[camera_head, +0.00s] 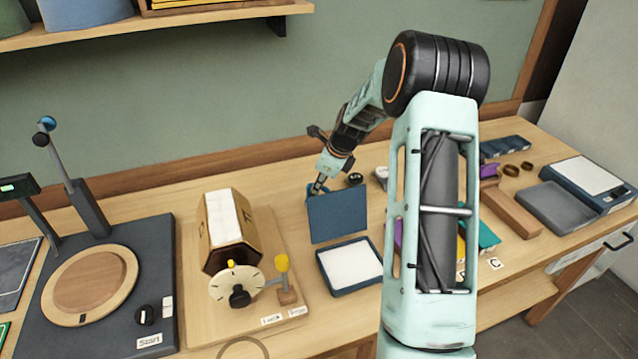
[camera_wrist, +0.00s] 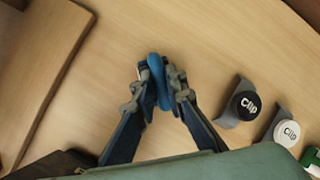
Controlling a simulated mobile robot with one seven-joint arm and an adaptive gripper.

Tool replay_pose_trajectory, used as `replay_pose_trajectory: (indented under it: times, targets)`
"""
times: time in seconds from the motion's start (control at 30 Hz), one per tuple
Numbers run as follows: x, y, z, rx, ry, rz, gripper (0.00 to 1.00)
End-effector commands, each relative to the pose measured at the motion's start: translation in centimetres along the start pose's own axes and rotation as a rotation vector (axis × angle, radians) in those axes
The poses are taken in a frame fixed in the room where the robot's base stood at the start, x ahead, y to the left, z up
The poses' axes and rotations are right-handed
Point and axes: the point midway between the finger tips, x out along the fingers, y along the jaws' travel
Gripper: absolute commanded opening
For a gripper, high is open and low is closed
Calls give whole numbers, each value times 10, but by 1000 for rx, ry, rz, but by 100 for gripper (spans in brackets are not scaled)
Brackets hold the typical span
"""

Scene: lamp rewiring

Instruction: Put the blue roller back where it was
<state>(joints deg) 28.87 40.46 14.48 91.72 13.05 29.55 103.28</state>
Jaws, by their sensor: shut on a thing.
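My gripper (camera_wrist: 160,92) is shut on a blue rounded piece (camera_wrist: 157,72), which I take as the blue roller. It shows as a narrow upright loop or edge between the fingertips, and its full shape is hidden by the fingers. Bare wood table lies below it in the wrist view; the gap to the table is unclear. In the head view my gripper (camera_head: 319,186) points down just behind the raised dark blue lid (camera_head: 338,217) of an open case. The lid hides what lies directly behind it, and the roller is hard to make out there.
The case's white-lined tray (camera_head: 350,266) is open in front. Black (camera_wrist: 245,104) and white (camera_wrist: 287,132) round clips on grey holders stand right of my gripper. A wooden board (camera_head: 283,245) with a hexagonal drum (camera_head: 228,225) is to the left. A grey tray (camera_head: 556,207) is at far right.

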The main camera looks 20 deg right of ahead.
Motion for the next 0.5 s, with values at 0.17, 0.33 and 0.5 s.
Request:
replay_pose_trajectory:
  times: [0.17,0.33,0.5]
  targets:
    - [0,-1,1,-1,-1,-3,0]
    - [4,0,-1,-1,-1,-2,0]
    - [3,0,-1,-1,-1,-2,29]
